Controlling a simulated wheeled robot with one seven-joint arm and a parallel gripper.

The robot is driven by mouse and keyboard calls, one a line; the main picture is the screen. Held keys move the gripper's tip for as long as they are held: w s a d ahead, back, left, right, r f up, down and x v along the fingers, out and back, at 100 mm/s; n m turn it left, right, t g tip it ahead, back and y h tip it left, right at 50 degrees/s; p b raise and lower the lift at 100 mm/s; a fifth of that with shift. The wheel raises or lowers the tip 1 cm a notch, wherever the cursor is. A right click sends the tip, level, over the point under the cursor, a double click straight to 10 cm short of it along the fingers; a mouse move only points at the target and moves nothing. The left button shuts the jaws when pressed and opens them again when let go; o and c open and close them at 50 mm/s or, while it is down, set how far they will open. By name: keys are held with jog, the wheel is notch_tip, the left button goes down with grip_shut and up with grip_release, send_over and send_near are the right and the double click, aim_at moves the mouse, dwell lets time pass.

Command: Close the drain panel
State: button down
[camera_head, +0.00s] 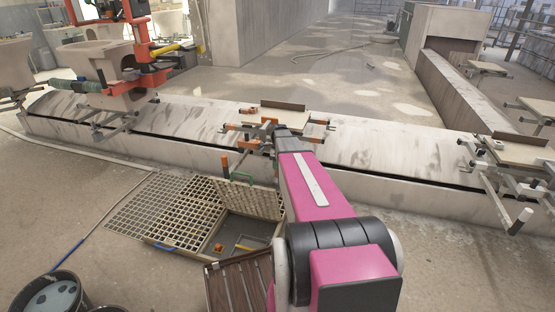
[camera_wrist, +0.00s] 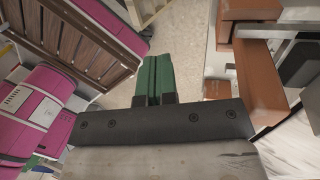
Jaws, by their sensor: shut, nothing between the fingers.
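The drain opening (camera_head: 225,232) lies in the floor left of my arm in the head view, with its shallow pit uncovered. A pale grid panel (camera_head: 252,200) stands tilted up at its far edge, so the drain is open. In the head view my arm reaches past the panel toward the long concrete base, and my fingertips cannot be made out. No contact with the panel shows.
Flat floor grating (camera_head: 150,205) adjoins the pit. A brown slatted piece (camera_head: 238,284) stands at its near side and in the wrist view (camera_wrist: 85,38). The concrete base (camera_head: 375,150) carries a fixture (camera_head: 262,134). Buckets (camera_head: 48,293) stand lower left.

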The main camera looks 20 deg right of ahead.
jog(key=x, duration=1.2)
jog(key=shift+f, duration=0.1)
jog(key=shift+a, duration=0.1)
